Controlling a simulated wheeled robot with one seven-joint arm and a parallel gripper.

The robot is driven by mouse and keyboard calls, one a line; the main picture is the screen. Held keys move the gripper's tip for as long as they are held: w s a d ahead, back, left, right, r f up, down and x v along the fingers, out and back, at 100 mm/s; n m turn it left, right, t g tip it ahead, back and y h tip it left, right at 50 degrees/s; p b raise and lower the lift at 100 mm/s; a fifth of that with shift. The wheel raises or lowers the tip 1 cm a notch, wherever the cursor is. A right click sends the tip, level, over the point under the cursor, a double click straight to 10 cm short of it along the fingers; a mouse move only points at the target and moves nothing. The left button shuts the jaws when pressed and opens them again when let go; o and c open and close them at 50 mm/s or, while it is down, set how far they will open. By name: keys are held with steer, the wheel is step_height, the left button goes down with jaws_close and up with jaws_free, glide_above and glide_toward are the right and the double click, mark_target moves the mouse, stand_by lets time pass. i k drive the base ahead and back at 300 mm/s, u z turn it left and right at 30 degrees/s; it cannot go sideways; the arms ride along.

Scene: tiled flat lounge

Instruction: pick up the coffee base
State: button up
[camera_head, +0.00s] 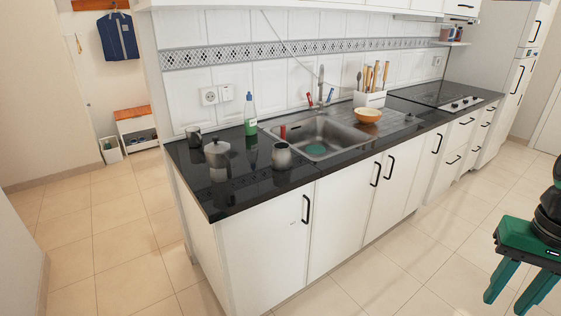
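A silver moka-style coffee pot part (217,157) with a dark handle stands upright near the left end of the black counter. A rounded grey metal vessel (281,156) stands to its right, by the near left corner of the sink. I cannot tell for sure which of these is the coffee base. My gripper (506,303), with green fingers, hangs at the far right over the floor. Its fingers are apart with nothing between them, well away from the counter.
The black counter (262,187) holds a green bottle (250,120), a dark cup (193,139), a sink (325,133), an orange bowl (368,115), a utensil holder (369,99) and a cooktop (440,97). The tiled floor (400,265) before the white cabinets is clear.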

mark_target(282, 159)
steer(key=u, duration=0.05)
steer(key=i, duration=1)
steer(key=z, duration=0.05)
